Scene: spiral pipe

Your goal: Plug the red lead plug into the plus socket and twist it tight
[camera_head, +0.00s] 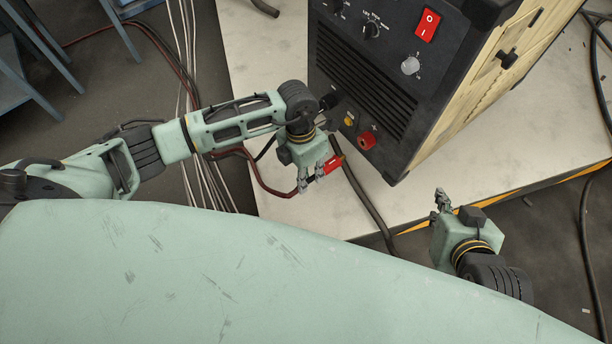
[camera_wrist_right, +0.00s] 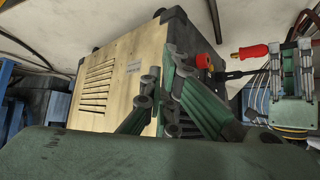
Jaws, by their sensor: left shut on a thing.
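The red lead plug (camera_head: 334,163) is in my left gripper (camera_head: 318,176), which is shut on it, in front of the machine. In the right wrist view the plug (camera_wrist_right: 252,52) points its brass-coloured tip left, towards the red plus socket (camera_wrist_right: 204,61), with a gap between them. In the head view the plus socket (camera_head: 367,140) is on the lower front panel of the black machine (camera_head: 372,82), up and right of the plug. My right gripper (camera_head: 440,200) is empty, beyond the table's front edge; its fingers (camera_wrist_right: 161,88) show a narrow gap between the tips.
A black connector (camera_head: 328,101) and a yellow fitting (camera_head: 348,121) sit left of the plus socket. A dark cable (camera_head: 366,194) crosses the pale tabletop (camera_head: 500,150). Several cables hang at the left. The tabletop right of the machine is mostly clear.

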